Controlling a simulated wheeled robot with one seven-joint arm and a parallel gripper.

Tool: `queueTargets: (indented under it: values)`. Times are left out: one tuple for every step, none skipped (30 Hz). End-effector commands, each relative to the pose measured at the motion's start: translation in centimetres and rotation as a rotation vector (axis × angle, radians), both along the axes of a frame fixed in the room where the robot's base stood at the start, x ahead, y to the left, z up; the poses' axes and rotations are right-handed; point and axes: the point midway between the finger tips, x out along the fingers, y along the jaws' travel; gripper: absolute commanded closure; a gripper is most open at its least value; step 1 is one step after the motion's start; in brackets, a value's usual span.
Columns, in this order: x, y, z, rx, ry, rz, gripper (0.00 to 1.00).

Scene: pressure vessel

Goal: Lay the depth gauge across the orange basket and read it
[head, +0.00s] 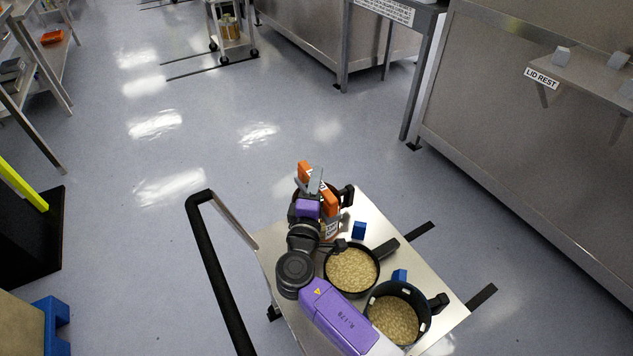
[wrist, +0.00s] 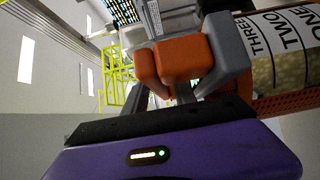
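In the wrist view an orange perforated edge (wrist: 290,103) shows at the right, beside a pale cylinder labelled ONE, TWO, THREE (wrist: 283,45). I cannot tell whether the gauge touches the basket, and no reading is visible.
A black pan of grain (head: 352,270) and a deeper black pot of grain (head: 394,320) stand close by on the cart (head: 375,213). A black handrail (head: 215,270) bounds the left. Open floor lies beyond the cart.

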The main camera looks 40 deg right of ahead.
Motion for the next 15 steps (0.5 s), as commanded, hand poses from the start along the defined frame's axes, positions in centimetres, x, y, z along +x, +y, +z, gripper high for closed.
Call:
queueTargets:
  values:
    - [0.0,0.0,0.0,0.000,0.000,0.000,0.64]
    - [0.0,0.0,0.0,0.000,0.000,0.000,0.64]
    - [0.0,0.0,0.0,0.000,0.000,0.000,0.64]
    - [0.0,0.0,0.0,0.000,0.000,0.000,0.64]
    - [0.0,0.0,0.0,0.000,0.000,0.000,0.64]
    - [0.0,0.0,0.0,0.000,0.000,0.000,0.64]
    - [0.0,0.0,0.0,0.000,0.000,0.000,0.64]
    - [0.0,0.0,0.0,0.000,0.000,0.000,0.64]
    - [0.0,0.0,0.1,0.000,0.000,0.000,0.64]
    - [0.0,0.0,0.2,0.000,0.000,0.000,0.64]
    - [0.0,0.0,0.3,0.000,0.000,0.000,0.64]
    - [-0.2,0.4,0.1,0.000,0.001,0.002,0.64]
    - [-0.4,0.6,0.0,0.000,0.001,0.002,0.64]
    - [-0.6,0.9,0.0,0.000,0.001,0.003,0.64]
    - [-1.0,1.4,0.0,0.000,0.001,0.003,0.64]
